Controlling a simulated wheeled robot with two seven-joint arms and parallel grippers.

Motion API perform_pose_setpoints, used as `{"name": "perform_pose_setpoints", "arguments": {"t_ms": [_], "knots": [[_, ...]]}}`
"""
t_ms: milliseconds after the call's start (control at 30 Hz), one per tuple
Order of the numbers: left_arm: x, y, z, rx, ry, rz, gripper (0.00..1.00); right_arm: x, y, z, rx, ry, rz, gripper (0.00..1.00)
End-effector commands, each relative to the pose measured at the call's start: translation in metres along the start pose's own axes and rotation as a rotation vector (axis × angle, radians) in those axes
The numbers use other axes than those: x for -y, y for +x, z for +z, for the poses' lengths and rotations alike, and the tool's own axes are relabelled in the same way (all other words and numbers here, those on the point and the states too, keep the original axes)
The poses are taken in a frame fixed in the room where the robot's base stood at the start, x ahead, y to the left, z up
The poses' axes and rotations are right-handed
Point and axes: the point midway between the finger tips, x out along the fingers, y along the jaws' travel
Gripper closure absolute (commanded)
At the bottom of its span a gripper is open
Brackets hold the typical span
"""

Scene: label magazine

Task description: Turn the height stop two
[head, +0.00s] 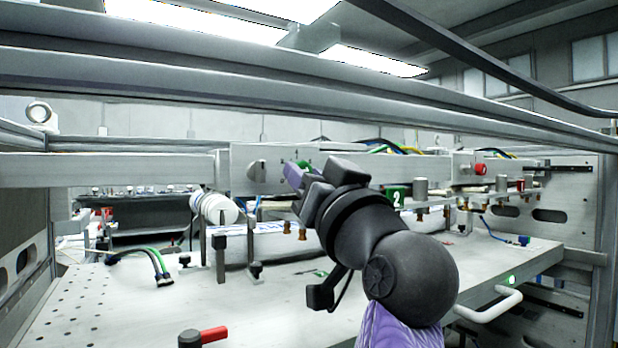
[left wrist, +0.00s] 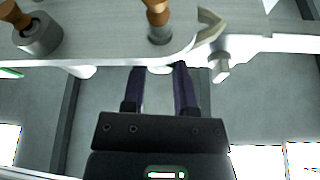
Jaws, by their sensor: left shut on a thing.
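My left gripper (head: 293,174) reaches up and left to the front of the grey beam in the head view. Its purple fingers are shut on a small part there, mostly hidden by the gripper; a bit of green (head: 304,165) shows beside the fingertips. In the left wrist view the gripper (left wrist: 159,68) has a pale rounded end (left wrist: 160,70) between its fingertips, at the edge of a light plate. I take this part for the height stop; its number is not readable. A green plate marked 2 (head: 397,198) stands right of the gripper. My right gripper is not in view.
A grey knob (head: 257,170) sits left of the gripper on the beam, and a red knob (head: 480,169) far right. A white roll (head: 217,209) and posts stand below. Copper-tipped posts (left wrist: 156,14) are close in the wrist view. The front table (head: 120,310) is mostly clear.

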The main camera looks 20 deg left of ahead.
Motion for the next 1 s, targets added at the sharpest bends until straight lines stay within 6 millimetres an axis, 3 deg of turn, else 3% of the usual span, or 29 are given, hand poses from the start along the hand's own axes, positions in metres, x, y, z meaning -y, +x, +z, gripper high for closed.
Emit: {"name": "perform_pose_setpoints", "arguments": {"t_ms": [367,667,1000], "knots": [[0.001,0.001,-0.003,0.001,0.083,0.036,1.0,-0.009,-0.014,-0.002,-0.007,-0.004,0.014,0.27],[0.004,0.002,-0.005,0.001,0.288,0.12,1.0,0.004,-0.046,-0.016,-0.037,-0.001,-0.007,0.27],[0.005,0.002,-0.005,0.001,0.483,0.202,1.0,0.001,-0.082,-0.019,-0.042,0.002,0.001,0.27]]}}
